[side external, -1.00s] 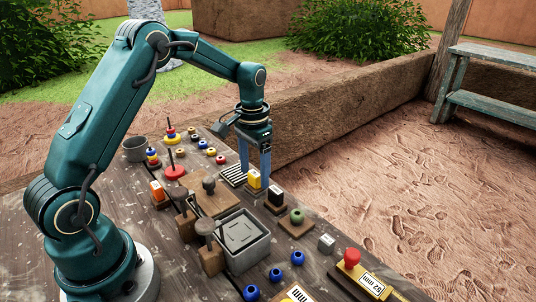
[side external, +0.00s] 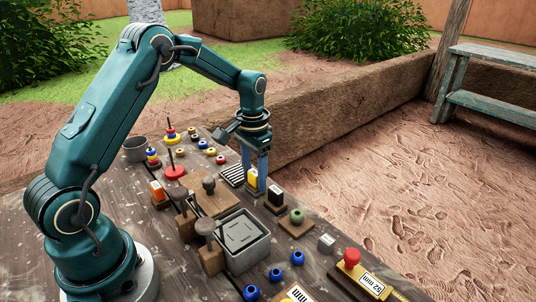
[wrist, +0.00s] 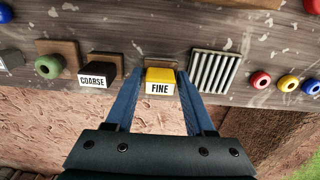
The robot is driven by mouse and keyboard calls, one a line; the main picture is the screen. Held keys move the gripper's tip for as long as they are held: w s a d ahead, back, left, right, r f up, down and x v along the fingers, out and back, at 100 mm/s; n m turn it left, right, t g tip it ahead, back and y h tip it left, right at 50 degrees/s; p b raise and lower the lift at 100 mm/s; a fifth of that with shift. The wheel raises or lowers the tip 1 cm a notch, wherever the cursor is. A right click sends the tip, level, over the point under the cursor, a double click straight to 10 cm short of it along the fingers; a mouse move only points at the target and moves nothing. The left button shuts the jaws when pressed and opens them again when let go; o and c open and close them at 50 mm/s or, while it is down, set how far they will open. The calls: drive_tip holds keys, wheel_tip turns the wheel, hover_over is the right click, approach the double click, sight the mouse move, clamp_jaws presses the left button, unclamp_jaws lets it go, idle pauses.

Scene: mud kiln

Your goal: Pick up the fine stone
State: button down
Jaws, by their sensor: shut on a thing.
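The fine stone is a yellow block with a white label reading FINE (wrist: 160,82). It also shows in the side external view (side external: 253,178), partly hidden by a finger. My gripper (wrist: 163,85) has its two blue fingers on either side of the block and is shut on it. In the side external view my gripper (side external: 255,175) points down at the far edge of the table. The block appears to sit at its place on the table, on or just above a brown base.
A dark block labelled COARSE (wrist: 96,76) stands close on one side, and a ribbed plate (wrist: 213,71) on the other. A green ring piece (wrist: 48,67) sits beyond the coarse block. A grey tray (side external: 245,243) and wooden-handled pieces stand nearer my base.

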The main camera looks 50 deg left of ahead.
sight(250, 171)
drive_tip(key=r, duration=0.3)
drive_tip(key=a+r, duration=0.1)
drive_tip(key=shift+s+r, duration=0.3)
drive_tip(key=s+a+r, duration=0.6)
drive_tip(key=s+a, duration=0.1)
drive_tip(key=a, duration=0.1)
drive_tip(key=shift+r, duration=0.1)
drive_tip(key=c, duration=1)
unclamp_jaws()
drive_tip(key=c, duration=0.4)
drive_tip(key=s+d+r+m, duration=0.15)
drive_tip(key=d+m, duration=0.35)
drive_tip(key=d, duration=0.5)
drive_tip(key=s+d+m, duration=0.3)
drive_tip(key=d+m, duration=0.1)
drive_tip(key=d, duration=0.7)
drive_tip(key=shift+c, duration=0.2)
drive_tip(key=shift+s+a+f, duration=0.1)
drive_tip(key=shift+s+f, duration=0.05)
drive_tip(key=shift+f, duration=2.8)
